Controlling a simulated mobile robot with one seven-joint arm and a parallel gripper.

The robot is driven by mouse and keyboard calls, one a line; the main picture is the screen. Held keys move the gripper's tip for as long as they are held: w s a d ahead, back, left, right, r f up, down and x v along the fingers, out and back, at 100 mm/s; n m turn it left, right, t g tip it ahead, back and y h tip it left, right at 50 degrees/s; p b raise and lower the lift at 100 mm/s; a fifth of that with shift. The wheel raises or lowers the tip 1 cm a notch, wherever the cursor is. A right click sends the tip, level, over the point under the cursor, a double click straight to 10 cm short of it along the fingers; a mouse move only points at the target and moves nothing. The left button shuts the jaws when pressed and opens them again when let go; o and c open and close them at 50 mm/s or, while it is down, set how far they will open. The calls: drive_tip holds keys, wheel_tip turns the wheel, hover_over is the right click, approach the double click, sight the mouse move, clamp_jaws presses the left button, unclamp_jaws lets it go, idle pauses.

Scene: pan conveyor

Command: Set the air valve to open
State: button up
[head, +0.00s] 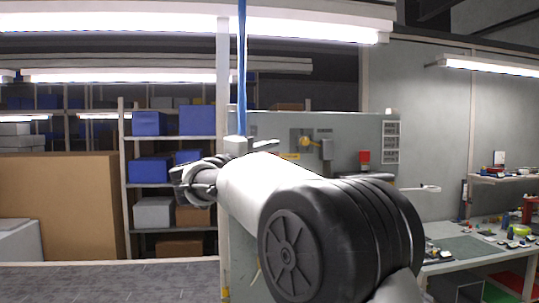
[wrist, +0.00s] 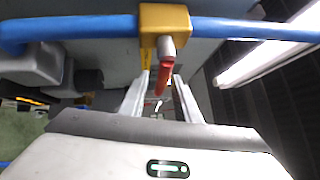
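The air valve (wrist: 165,22) shows in the wrist view as a yellow body on a blue pipe (wrist: 80,27) that runs across the top of the picture. Its red handle (wrist: 165,80) points down the picture, across the pipe's line, toward my gripper. My gripper (wrist: 162,92) is open, with one pale finger on each side of the handle. Gaps show between handle and fingers; I cannot tell how far the handle reaches between them. In the head view the blue pipe (head: 242,70) comes down vertically, and my arm hides the valve.
A grey panel (head: 350,130) with a yellow knob (head: 305,142) and a red button (head: 364,157) stands behind my arm. Shelves with blue bins (head: 150,170) and a large brown box (head: 60,205) are at left. A cluttered workbench (head: 465,245) is at right.

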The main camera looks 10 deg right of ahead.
clamp_jaws()
